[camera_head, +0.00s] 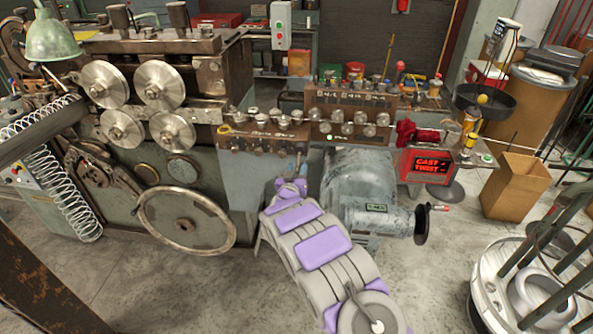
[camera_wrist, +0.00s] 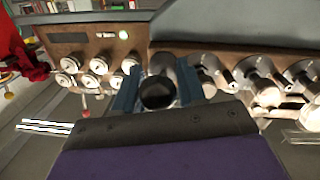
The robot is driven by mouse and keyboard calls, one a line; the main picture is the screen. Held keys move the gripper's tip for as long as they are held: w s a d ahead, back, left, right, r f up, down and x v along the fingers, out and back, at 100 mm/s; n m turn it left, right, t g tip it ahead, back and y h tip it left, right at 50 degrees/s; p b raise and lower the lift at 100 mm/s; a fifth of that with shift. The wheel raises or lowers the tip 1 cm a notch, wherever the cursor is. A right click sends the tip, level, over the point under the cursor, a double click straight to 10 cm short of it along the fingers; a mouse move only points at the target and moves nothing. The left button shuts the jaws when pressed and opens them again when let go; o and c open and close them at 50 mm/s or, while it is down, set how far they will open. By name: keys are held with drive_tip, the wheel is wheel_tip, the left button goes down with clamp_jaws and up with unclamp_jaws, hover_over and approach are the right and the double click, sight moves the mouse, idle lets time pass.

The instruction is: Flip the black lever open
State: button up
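A round black knob (camera_wrist: 158,92), which looks like the end of the black lever, shows in the middle of the wrist view in front of the brown panel. My gripper (camera_wrist: 160,88) has its blue fingers spread apart, one on each side of the knob. I cannot tell whether either finger touches it. In the head view my grey and purple arm reaches forward from the bottom, and my gripper (camera_head: 298,165) is low at the machine's front, below the brown control panel (camera_head: 262,139). The lever cannot be made out clearly in the head view.
Several silver knobs (camera_wrist: 98,68) line the panels on both sides of my gripper. A grey motor housing (camera_head: 358,188) stands close to the right of my arm. A large handwheel (camera_head: 187,220) is at the left. A red-lit display (camera_head: 431,166) and a cardboard box (camera_head: 514,186) are at the right.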

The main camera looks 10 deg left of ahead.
sight(299, 157)
clamp_jaws()
drive_tip(key=shift+r+p, duration=0.2)
drive_tip(key=shift+p, duration=0.2)
drive_tip(key=g+p, duration=0.1)
drive_tip(key=p, duration=0.1)
drive_tip(key=r+p, duration=0.1)
drive_tip(key=p, duration=0.1)
drive_tip(key=shift+s+r+g, duration=0.2)
drive_tip(key=shift+r+g, duration=0.1)
drive_tip(key=shift+g, duration=0.1)
wheel_tip(299, 157, up, 2)
drive_tip(key=g+p, duration=0.1)
drive_tip(key=p, duration=0.3)
drive_tip(key=g+p, duration=0.1)
drive_tip(key=p, duration=0.3)
drive_tip(key=shift+s+a+r+g, duration=0.1)
drive_tip(key=shift+a+r+g, duration=0.05)
drive_tip(key=shift+g, duration=0.15)
drive_tip(key=shift+r+p, duration=0.25)
drive_tip(key=shift+p, duration=0.95)
drive_tip(key=shift+w+r+p, duration=0.2)
drive_tip(key=shift+r+p, duration=0.35)
drive_tip(key=shift+p, duration=0.4)
drive_tip(key=shift+w+r+p, duration=0.15)
drive_tip(key=shift+r+p, duration=0.35)
drive_tip(key=shift+p, duration=0.45)
